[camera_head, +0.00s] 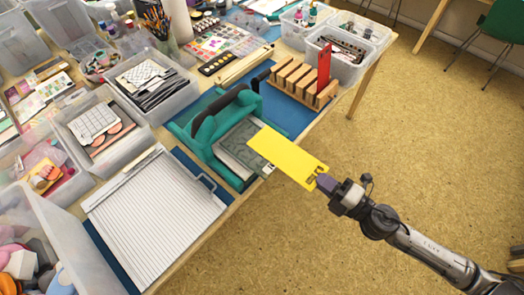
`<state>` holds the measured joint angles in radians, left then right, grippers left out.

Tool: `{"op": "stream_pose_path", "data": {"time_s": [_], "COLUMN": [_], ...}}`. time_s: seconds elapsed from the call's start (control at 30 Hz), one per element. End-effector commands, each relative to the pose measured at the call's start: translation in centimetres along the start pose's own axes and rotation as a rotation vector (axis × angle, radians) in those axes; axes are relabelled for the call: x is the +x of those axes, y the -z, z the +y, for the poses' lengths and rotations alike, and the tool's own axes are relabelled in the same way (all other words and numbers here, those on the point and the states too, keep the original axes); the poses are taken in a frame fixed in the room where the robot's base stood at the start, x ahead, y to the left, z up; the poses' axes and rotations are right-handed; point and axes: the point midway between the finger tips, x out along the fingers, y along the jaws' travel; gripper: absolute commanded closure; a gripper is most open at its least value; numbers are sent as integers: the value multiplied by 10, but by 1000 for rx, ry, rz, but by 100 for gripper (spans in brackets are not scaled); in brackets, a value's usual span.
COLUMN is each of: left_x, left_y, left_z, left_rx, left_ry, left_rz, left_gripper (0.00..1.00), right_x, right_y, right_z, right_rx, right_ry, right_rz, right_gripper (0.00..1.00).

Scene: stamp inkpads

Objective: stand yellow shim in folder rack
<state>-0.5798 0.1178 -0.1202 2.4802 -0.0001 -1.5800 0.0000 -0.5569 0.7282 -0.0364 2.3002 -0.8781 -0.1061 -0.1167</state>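The yellow shim (288,158) is a flat bright yellow plate with dark printing near its right end. My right gripper (326,184) reaches in from the lower right and is shut on the shim's near right corner. The shim juts out past the table's front edge, and its far left end overlaps the grey bed of the teal press; I cannot tell whether they touch. The folder rack (290,78) is a slotted wooden block on the blue mat behind the shim. A red plate (324,66) stands upright near its right end. My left gripper is not in view.
The teal press (215,125) with its arched handle stands left of the rack. A white ridged board (155,210) lies at the front left. Clear bins (345,62) stand behind the rack, others at left. The floor at right is free.

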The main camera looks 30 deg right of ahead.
Motion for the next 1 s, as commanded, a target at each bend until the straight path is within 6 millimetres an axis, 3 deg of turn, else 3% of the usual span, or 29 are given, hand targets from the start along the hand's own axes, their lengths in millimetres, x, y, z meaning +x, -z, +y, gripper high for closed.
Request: {"op": "stream_pose_path", "data": {"time_s": [0.7, 1.0], "left_x": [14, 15], "left_y": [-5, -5], "left_z": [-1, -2], "left_rx": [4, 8], "left_ry": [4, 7], "left_rz": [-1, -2], "left_gripper": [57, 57], "right_x": [-95, -113], "right_y": [0, 0], "right_z": [13, 17], "right_rx": [4, 0], "right_ry": [0, 0], "right_rz": [-4, -1], "right_gripper": [100, 100]}}
